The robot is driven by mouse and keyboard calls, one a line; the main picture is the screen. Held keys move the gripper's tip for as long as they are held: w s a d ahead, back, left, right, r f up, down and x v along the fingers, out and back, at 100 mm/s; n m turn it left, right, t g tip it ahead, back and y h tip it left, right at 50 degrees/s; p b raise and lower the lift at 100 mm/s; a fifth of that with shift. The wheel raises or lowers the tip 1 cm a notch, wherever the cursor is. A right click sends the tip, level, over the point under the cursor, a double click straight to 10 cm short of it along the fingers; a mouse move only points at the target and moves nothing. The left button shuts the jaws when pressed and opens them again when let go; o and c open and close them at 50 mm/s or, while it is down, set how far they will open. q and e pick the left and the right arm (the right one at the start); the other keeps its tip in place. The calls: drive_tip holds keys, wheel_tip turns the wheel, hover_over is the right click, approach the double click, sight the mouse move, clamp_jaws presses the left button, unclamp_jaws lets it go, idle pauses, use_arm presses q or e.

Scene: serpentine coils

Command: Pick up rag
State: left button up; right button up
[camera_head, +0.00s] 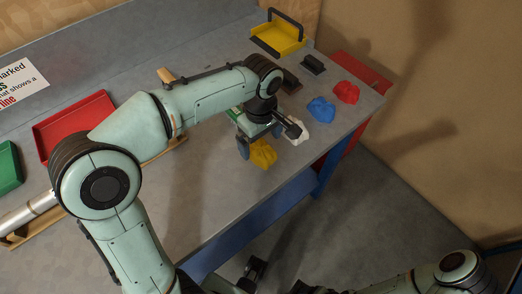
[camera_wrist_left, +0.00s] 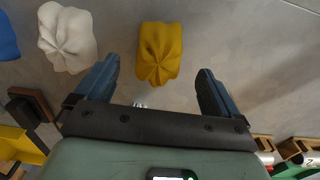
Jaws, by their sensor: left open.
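Several crumpled rags lie on the grey workbench (camera_head: 215,195). The yellow rag (camera_head: 263,154) is nearest my left gripper (camera_head: 260,140). In the left wrist view the yellow rag (camera_wrist_left: 160,53) appears between and just beyond the two blue fingers of the open, empty left gripper (camera_wrist_left: 156,70). The white rag (camera_head: 298,132) lies beside it, partly behind the gripper in the head view; it also shows in the left wrist view (camera_wrist_left: 68,38). A blue rag (camera_head: 321,109) and a red rag (camera_head: 346,92) lie farther along. My right arm is low at the bottom right, its jaws unclear.
A yellow tray with a dark handle (camera_head: 278,40) stands at the back. Dark brush-like blocks (camera_head: 312,65) lie near it. A red tray (camera_head: 75,125) and a green tray (camera_head: 8,168) are at left. The bench's front edge runs close to the yellow rag.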

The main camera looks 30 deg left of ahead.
sight(261, 147)
use_arm(q)
wheel_tip(261, 147, down, 3)
drive_tip(key=shift+f, duration=0.2)
drive_tip(key=c, duration=1.1)
use_arm(e)
drive_tip(key=shift+f, duration=0.25)
use_arm(q)
drive_tip(key=shift+r, duration=0.15)
wheel_tip(261, 147, up, 20)
drive_tip(key=p, duration=0.4)
use_arm(e)
drive_tip(key=r, duration=0.1)
drive_tip(key=w+r, duration=0.1)
drive_tip(key=r, duration=0.3)
drive_tip(key=shift+w, duration=0.3)
use_arm(q)
drive_tip(key=o, duration=0.5)
drive_tip(key=shift+c, duration=0.2)
drive_tip(key=c, duration=0.4)
